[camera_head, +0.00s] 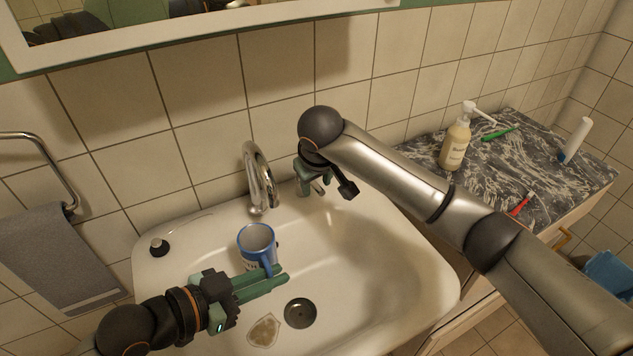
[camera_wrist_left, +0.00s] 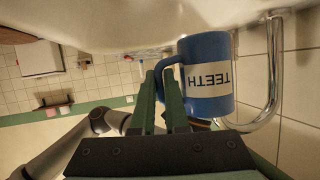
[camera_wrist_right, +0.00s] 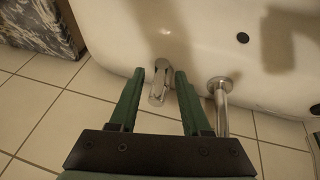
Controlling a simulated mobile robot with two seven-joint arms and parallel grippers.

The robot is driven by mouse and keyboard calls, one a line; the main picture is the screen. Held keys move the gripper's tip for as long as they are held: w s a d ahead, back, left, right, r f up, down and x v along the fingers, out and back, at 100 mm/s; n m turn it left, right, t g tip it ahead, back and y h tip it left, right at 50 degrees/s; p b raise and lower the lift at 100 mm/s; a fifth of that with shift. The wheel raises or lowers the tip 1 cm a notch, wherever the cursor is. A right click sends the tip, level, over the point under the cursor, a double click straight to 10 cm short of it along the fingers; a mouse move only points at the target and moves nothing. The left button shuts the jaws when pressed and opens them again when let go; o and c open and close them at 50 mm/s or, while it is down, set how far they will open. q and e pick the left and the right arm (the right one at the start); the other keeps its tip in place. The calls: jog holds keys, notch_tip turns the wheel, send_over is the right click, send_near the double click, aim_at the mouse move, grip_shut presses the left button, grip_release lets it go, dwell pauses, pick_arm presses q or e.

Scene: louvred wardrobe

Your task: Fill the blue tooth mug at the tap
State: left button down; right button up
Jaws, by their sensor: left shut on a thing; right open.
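The blue tooth mug (camera_head: 257,262) is upright over the basin, its open top near and below the curved chrome tap spout (camera_head: 262,185). In the left wrist view the mug (camera_wrist_left: 208,100) shows a white TEETH label. My left gripper (camera_head: 280,279) is shut on the mug's handle; its fingers also show in the left wrist view (camera_wrist_left: 162,88). My right gripper (camera_head: 328,188) is open at the back of the basin, around or just above a chrome tap knob (camera_wrist_right: 158,85). I cannot tell whether it touches the knob. No water stream shows. The mug's fill is unclear.
A soap bottle (camera_head: 456,143) and a white tube (camera_head: 576,140) stand on the marble counter (camera_head: 505,165). A grey towel (camera_head: 60,262) hangs at left.

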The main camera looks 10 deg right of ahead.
grip_shut()
dwell(1.4)
